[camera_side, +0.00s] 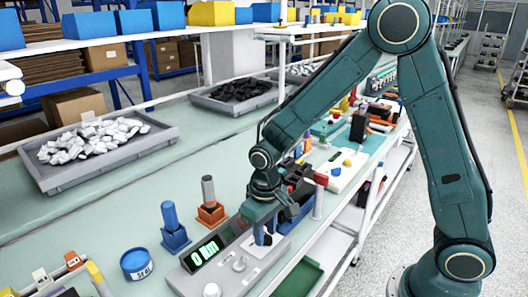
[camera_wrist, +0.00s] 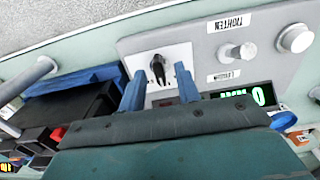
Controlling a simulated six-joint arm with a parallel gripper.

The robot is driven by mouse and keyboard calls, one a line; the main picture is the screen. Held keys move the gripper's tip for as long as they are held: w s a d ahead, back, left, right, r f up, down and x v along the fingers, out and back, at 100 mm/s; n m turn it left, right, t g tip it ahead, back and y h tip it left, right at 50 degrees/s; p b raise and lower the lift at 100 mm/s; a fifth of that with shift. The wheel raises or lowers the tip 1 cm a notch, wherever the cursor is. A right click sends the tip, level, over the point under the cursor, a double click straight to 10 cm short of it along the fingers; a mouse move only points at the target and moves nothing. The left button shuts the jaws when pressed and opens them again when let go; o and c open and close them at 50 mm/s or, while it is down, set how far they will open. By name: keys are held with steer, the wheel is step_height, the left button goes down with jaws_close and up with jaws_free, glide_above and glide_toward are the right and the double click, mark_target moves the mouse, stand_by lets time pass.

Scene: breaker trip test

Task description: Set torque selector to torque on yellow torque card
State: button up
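The torque selector is a black pointer knob (camera_wrist: 157,68) on a white plate in the wrist view. It sits on a grey panel (camera_side: 188,283) with a lit green display (camera_side: 206,250) that reads 0 Nm. My gripper (camera_side: 264,238) is over the plate at the panel's right end. In the wrist view my gripper's blue fingers (camera_wrist: 160,72) stand apart, one on each side of the knob. I cannot tell whether they touch it. I cannot make out a yellow torque card in either view. The selector is hidden by my gripper in the side view.
Round knobs (camera_wrist: 297,38) stand on the panel. A blue tool in a holder (camera_side: 173,228), an orange holder (camera_side: 211,214) and a blue round tin (camera_side: 138,265) are close by on the bench. A grey tray of white parts (camera_side: 158,150) lies behind.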

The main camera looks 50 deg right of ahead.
mark_target(266, 234)
steer(key=shift+r, duration=0.1)
step_height(266, 234, up, 14)
steer(key=shift+f, duration=0.2)
stand_by(0.4)
stand_by(0.4)
steer(key=s+d+r+t, duration=0.2)
steer(key=s+d+r, duration=0.1)
steer(key=s, duration=0.6)
steer(key=s+d+r+t, duration=0.3)
steer(key=s, duration=0.6)
steer(key=shift+s+d+r+t, duration=0.25)
steer(key=shift+d+r+t, duration=0.05)
steer(key=shift+d+r, duration=0.05)
